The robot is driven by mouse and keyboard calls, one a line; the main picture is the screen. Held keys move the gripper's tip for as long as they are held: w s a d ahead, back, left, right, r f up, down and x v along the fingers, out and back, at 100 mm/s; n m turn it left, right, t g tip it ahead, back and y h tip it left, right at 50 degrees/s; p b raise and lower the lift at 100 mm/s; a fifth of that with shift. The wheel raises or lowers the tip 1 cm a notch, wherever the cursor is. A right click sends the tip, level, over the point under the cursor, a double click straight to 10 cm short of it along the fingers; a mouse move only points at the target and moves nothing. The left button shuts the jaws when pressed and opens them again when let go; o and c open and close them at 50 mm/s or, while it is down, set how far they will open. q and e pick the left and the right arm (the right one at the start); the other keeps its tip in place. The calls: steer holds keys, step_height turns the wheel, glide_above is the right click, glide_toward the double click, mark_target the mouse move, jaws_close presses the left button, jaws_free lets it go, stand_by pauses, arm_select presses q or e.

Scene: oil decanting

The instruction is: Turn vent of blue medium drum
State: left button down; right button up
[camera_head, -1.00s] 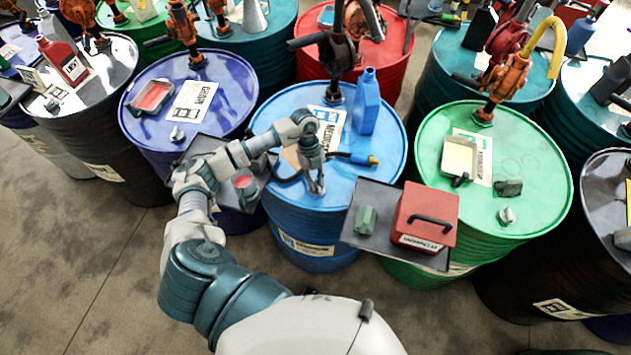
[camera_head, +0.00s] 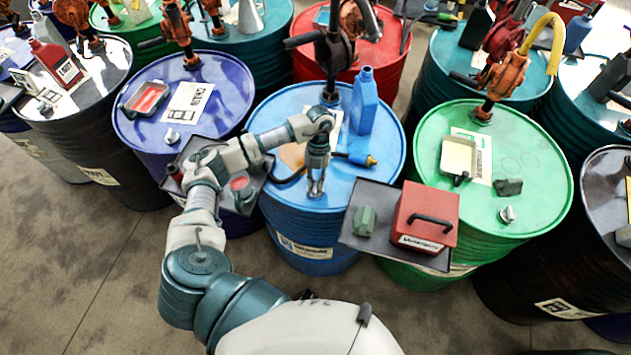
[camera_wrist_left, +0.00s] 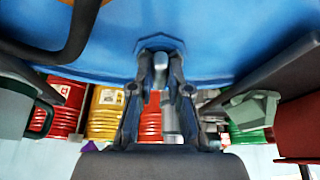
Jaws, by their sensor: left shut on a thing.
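The blue medium drum (camera_head: 386,141) stands in the middle of the head view, and its lid fills the top of the left wrist view (camera_wrist_left: 225,40). My left gripper (camera_head: 316,189) reaches down to the front part of its lid. In the left wrist view, my left gripper (camera_wrist_left: 159,68) has its fingers closed around the small grey vent (camera_wrist_left: 160,60) near the lid's rim. In the head view the fingers mostly hide the vent. My right gripper is in neither view.
A blue bottle (camera_head: 364,100), a pump (camera_head: 334,50) and a hose with a yellow tip (camera_head: 360,159) are on the lid. A tray (camera_head: 383,188) with a red box (camera_head: 424,216) and a green can (camera_head: 364,221) juts out at right front. A green drum (camera_head: 545,160) stands close to the right.

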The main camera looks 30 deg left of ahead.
arm_select(q)
steer(key=shift+w+r, duration=0.1)
steer(key=shift+w, duration=0.1)
steer(key=c, duration=1.1)
jaws_free()
steer(key=shift+a, duration=0.1)
steer(key=v, duration=1.1)
steer(key=shift+w+r, duration=0.25)
steer(key=shift+w, duration=0.05)
